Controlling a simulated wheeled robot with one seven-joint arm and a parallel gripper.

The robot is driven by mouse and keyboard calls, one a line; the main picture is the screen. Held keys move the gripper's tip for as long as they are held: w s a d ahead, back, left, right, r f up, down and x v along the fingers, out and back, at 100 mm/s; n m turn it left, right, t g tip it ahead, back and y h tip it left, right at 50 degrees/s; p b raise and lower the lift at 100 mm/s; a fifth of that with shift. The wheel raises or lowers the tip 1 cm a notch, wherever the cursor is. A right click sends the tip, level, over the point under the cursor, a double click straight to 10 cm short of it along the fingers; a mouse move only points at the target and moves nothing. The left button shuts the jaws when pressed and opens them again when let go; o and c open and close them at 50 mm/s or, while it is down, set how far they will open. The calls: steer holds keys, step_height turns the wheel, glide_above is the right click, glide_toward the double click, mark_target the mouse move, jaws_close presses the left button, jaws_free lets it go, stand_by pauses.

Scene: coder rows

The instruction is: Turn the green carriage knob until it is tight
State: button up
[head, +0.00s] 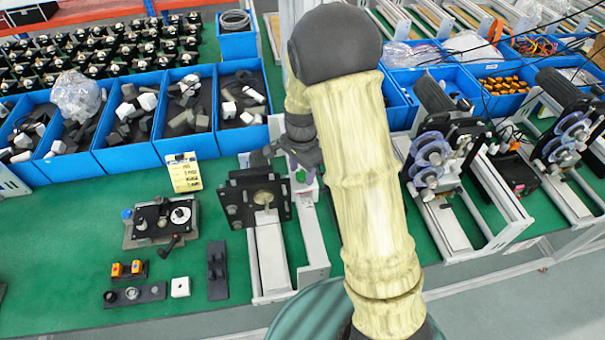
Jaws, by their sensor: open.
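A small green part that looks like the carriage knob (301,176) shows beside the upright of the middle machine, just below my gripper. It is small and partly covered, so its shape and tightness cannot be read. My gripper (285,160) is open at the end of my cream-sleeved arm, pointing left and down close to the knob. I cannot tell whether the fingers are around the knob or only beside it. The black carriage plate (241,202) with a round metal centre sits to the left, on the light metal rail frame (272,262).
Blue bins (128,140) of grey and white parts line the back left. A yellow label block (184,172), a black control box (162,220) and small switch panels (135,294) lie on the green bench (60,240). Two coder machines (432,155) stand on the right.

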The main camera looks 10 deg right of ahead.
steer(key=shift+c, duration=0.5)
stand_by(0.4)
steer(key=c, duration=0.8)
steer(key=m+p, duration=0.3)
steer(key=m, duration=0.1)
steer(key=shift+r, duration=0.2)
steer(key=m+p, duration=0.3)
steer(key=m, duration=0.2)
steer(key=shift+c, duration=0.2)
steer(key=shift+f+m, duration=0.3)
steer(key=shift+m, duration=0.4)
steer(key=shift+p, duration=0.3)
